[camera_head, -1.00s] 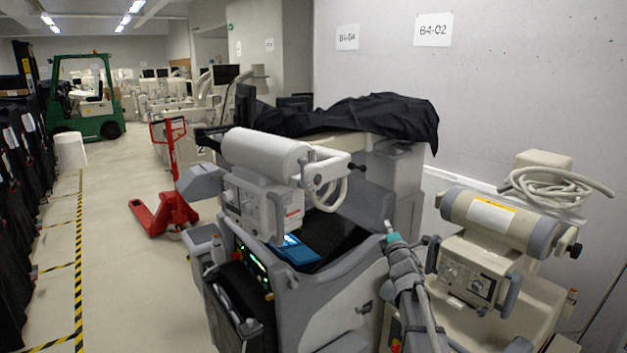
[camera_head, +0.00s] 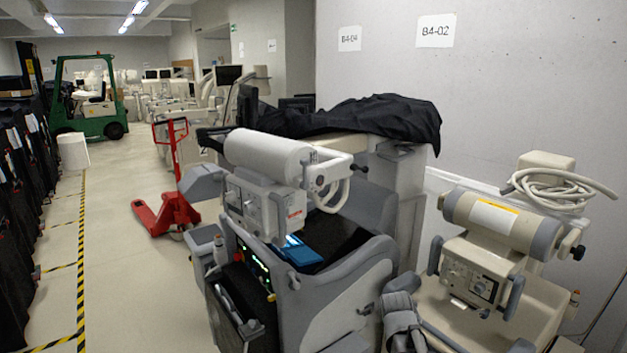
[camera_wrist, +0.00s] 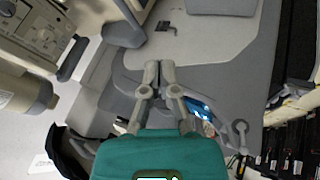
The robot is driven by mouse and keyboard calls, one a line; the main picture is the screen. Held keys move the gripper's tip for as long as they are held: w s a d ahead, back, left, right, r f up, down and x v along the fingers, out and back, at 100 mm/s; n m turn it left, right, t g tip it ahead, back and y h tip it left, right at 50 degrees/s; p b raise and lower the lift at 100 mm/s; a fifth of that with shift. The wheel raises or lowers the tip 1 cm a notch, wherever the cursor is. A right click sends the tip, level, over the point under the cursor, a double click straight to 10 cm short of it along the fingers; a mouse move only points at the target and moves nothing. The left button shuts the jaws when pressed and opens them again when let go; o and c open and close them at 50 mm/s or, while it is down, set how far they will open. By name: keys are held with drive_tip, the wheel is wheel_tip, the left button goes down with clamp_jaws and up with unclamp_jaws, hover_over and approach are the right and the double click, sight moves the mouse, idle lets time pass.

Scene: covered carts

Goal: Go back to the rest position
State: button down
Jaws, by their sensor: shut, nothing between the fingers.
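My gripper (camera_wrist: 160,70) shows in the wrist view with its two grey fingers close together and nothing between them. Its teal body fills the lower middle of that view. The fingers appear in front of a grey and white cart (camera_wrist: 225,55); how far apart they are I cannot tell. The gripper itself is not visible there.
A beige cart unit (camera_head: 475,270) with a coiled hose (camera_head: 560,185) stands at the right by the wall. A black cover (camera_head: 350,120) lies behind the middle cart. A red pallet jack (camera_head: 165,210) and green forklift (camera_head: 90,100) stand left. Floor (camera_head: 125,270) is clear there.

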drive_tip(key=s+a+f+m+g+y, duration=0.1)
drive_tip(key=s+a+m+g, duration=0.1)
drive_tip(key=s, duration=0.6)
drive_tip(key=s+a+f+m+g+y, duration=0.1)
drive_tip(key=s+a+f+m+g, duration=0.1)
drive_tip(key=s, duration=0.5)
drive_tip(key=shift+s+a+f+m+g, duration=0.2)
drive_tip(key=shift+s+a+m+g, duration=0.15)
drive_tip(key=shift+a+g, duration=0.75)
